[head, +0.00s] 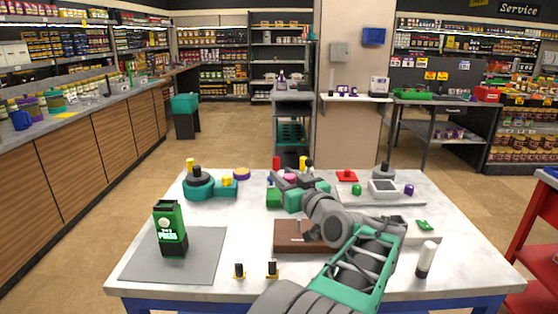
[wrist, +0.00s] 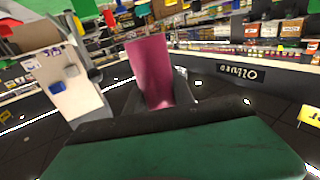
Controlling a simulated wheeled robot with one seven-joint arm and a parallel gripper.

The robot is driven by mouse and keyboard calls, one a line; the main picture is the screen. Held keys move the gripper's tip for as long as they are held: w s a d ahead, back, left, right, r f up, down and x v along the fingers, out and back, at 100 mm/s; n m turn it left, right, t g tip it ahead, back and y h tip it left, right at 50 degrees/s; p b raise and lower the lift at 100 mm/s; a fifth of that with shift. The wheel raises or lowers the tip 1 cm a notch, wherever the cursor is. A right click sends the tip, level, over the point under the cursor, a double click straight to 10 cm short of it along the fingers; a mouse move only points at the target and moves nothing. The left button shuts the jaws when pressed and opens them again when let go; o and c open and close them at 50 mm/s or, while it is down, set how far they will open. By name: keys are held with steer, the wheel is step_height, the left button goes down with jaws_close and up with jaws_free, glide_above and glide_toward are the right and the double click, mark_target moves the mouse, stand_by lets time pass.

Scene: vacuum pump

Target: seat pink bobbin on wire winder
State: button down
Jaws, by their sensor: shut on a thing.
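The pink bobbin (head: 289,178) shows at the far end of my arm, over the far middle of the table. In the wrist view a pink piece (wrist: 150,72) stands up from my gripper (wrist: 172,92), with dark finger parts beside it. My gripper (head: 292,184) is shut on it in the head view, partly hidden by my wrist. A brown block (head: 290,236) with a small upright pin stands nearer, partly behind my arm; it may be the wire winder, but I cannot tell for sure. The bobbin is beyond this block and apart from it.
A green and black device (head: 170,229) stands on a grey mat (head: 205,262) at left. A teal pump-like unit (head: 200,186) is at the far left. A grey tray (head: 410,196) and a white cylinder (head: 426,259) are at right.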

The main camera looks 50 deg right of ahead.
steer(key=s+d, duration=0.1)
steer(key=d, duration=0.1)
steer(key=b, duration=0.4)
glide_above(294, 226)
steer(key=shift+m+h, duration=0.3)
steer(key=shift+h, duration=0.1)
steer(key=f, duration=0.5)
steer(key=shift+w+d, duration=0.2)
steer(key=shift+s+a+r, duration=0.1)
steer(key=shift+s, duration=0.05)
steer(key=shift+f+b, duration=0.25)
steer(key=shift+b, duration=0.5)
steer(key=shift+f, duration=0.1)
steer(key=shift+f+b, duration=0.4)
steer(key=shift+b, duration=0.1)
steer(key=shift+f+b, duration=1.8)
steer(key=shift+b, duration=0.55)
stand_by(0.5)
